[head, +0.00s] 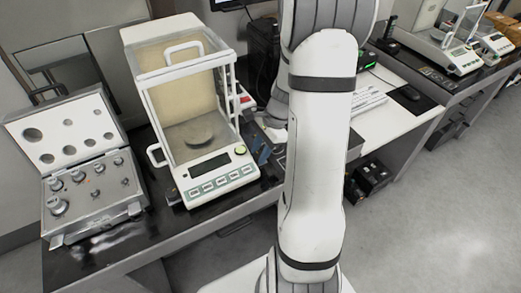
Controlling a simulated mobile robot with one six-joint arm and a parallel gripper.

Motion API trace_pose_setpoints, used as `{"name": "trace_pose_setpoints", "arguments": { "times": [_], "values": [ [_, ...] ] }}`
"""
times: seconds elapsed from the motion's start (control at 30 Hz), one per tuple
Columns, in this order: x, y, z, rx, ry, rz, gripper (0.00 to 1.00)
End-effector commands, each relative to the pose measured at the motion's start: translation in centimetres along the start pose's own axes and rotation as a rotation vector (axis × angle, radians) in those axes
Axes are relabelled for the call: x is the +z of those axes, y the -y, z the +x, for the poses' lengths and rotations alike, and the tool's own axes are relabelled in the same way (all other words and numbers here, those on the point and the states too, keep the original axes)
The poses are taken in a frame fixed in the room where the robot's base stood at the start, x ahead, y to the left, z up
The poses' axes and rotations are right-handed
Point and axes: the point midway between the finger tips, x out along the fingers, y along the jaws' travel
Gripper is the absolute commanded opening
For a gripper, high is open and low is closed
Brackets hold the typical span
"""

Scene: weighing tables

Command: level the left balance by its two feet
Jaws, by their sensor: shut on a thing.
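The left balance (209,185) stands on the dark weighing table, with its glass draft shield, round pan (200,131) and a front panel of keys and a display. A dark foot (173,196) shows at its front left corner. My gripper (262,154) is at the balance's right side, low by the table, partly hidden behind my arm. It is shut at the right foot, which I cannot make out. The level bubble is too small to read.
An open case of weights (92,190) stands on the table (112,247) left of the balance. More balances (447,52) stand at the far right.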

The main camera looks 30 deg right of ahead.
Motion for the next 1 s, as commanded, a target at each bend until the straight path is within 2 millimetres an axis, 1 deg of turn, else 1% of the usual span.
{"name": "trace_pose_setpoints", "arguments": {
  "times": [0.03, 0.1, 0.13, 0.23, 0.4, 0.6, 0.63, 0.87, 0.9, 1.0],
  "values": [
    [0.01, 0.0, -0.01, 0.0, 0.0, 0.0, 0.14],
    [0.02, 0.0, -0.01, 0.0, 0.0, 0.0, 0.08],
    [0.02, 0.0, -0.01, 0.0, 0.0, -0.001, 0.07],
    [0.06, 0.06, -0.04, 0.012, 0.0, -0.027, 0.07],
    [0.08, 0.13, -0.03, 0.053, 0.0, -0.127, 0.07],
    [0.07, 0.12, 0.0, 0.052, 0.001, -0.126, 0.07],
    [0.07, 0.12, 0.0, 0.052, 0.001, -0.126, 0.32],
    [0.07, 0.12, 0.01, 0.052, 0.0, -0.125, 0.51],
    [0.07, 0.12, 0.01, 0.052, 0.0, -0.125, 0.52],
    [0.07, 0.12, 0.01, 0.052, 0.0, -0.125, 0.52]
  ]
}}
